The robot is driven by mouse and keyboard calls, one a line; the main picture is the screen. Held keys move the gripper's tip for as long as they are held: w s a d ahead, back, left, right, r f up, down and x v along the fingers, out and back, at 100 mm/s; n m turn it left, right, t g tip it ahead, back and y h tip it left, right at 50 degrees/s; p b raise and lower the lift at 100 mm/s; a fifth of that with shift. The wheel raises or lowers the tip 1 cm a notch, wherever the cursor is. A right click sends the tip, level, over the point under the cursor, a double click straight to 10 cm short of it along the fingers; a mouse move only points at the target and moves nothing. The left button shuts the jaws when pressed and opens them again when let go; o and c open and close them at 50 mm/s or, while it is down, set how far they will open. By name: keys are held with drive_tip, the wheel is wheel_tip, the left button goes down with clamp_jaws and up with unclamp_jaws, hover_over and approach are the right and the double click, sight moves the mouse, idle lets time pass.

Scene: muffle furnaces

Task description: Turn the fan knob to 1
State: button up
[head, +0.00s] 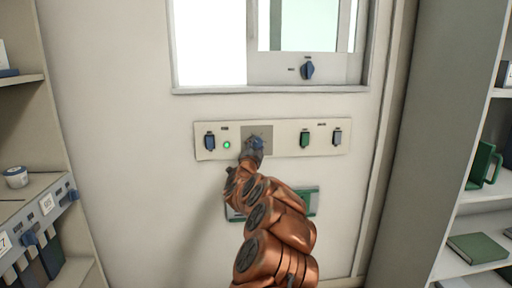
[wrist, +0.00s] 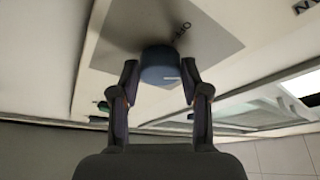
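The fan knob is a dark blue round knob (wrist: 160,66) on a grey square plate (wrist: 215,38) of the wall panel. In the wrist view a small white mark shows on the knob, and black lettering reading like "OFF" stands on the plate beside it. My gripper (wrist: 160,84) has its two fingers apart, one on each side of the knob. I cannot tell whether the fingertips touch it. In the head view my gripper (head: 253,152) is at the grey plate and partly covers the knob (head: 258,143).
The same panel (head: 285,150) carries a blue switch (head: 210,142), a green lamp (head: 227,145), a green switch (head: 305,139) and a dark switch (head: 337,138). A window with another blue knob (head: 307,70) is above. A green-edged holder (head: 310,203) is below. Shelves stand at both sides.

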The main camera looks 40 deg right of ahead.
drive_tip(key=o, duration=0.4)
drive_tip(key=shift+a, duration=0.1)
drive_tip(key=shift+v, duration=5.95)
drive_tip(key=shift+s, duration=0.1)
